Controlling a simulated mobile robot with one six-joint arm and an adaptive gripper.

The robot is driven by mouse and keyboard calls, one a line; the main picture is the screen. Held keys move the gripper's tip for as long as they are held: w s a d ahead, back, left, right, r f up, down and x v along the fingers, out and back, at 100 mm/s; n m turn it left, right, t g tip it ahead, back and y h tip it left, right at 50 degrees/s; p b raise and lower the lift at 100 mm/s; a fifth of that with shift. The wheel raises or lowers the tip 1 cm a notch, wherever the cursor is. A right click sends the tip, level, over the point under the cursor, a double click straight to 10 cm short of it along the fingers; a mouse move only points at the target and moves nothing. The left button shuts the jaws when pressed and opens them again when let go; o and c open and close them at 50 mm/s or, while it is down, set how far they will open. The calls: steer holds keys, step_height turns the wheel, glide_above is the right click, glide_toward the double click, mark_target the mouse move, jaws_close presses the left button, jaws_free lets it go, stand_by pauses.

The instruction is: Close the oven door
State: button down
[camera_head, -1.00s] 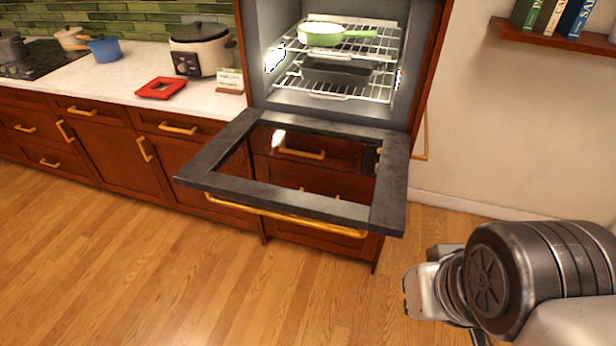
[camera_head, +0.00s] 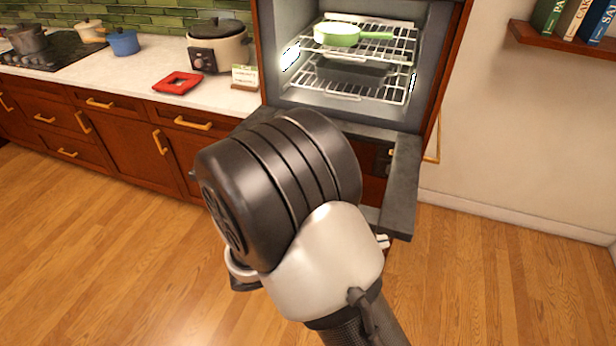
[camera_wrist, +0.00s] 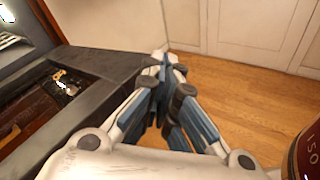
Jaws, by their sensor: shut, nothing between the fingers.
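The oven door (camera_head: 403,180) is swung down open, about level, with a dark grey frame around a glass pane. My arm hides much of its middle and front edge in the head view. In the wrist view the door frame (camera_wrist: 108,64) runs along the left and behind my fingers. My gripper (camera_wrist: 165,62) is shut and empty, with its tips over or beside the frame's edge; I cannot tell whether they touch it. The head view does not show the fingertips clearly. The oven cavity (camera_head: 291,90) is lit.
A green pan (camera_head: 337,34) sits on the upper oven rack, a dark tray (camera_head: 352,68) below. The counter at left holds a slow cooker (camera_head: 217,46) and red trivet (camera_head: 178,83). A bookshelf (camera_head: 565,38) is on the right wall. Floor at right is clear.

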steer(key=a+f+n+t+y, duration=1)
steer(key=a+f+n+t, duration=0.4)
steer(key=a, duration=0.4)
steer(key=w+d+r+b, duration=0.1)
steer(key=w+r, duration=0.1)
steer(key=w, duration=0.3)
steer(key=w+d+r+n+b, duration=0.1)
steer(key=w+r, duration=0.1)
steer(key=w, duration=0.2)
steer(key=shift+w+d+r+g, duration=0.25)
steer(key=shift+w+d+g, duration=0.1)
steer(key=shift+w+g, duration=0.05)
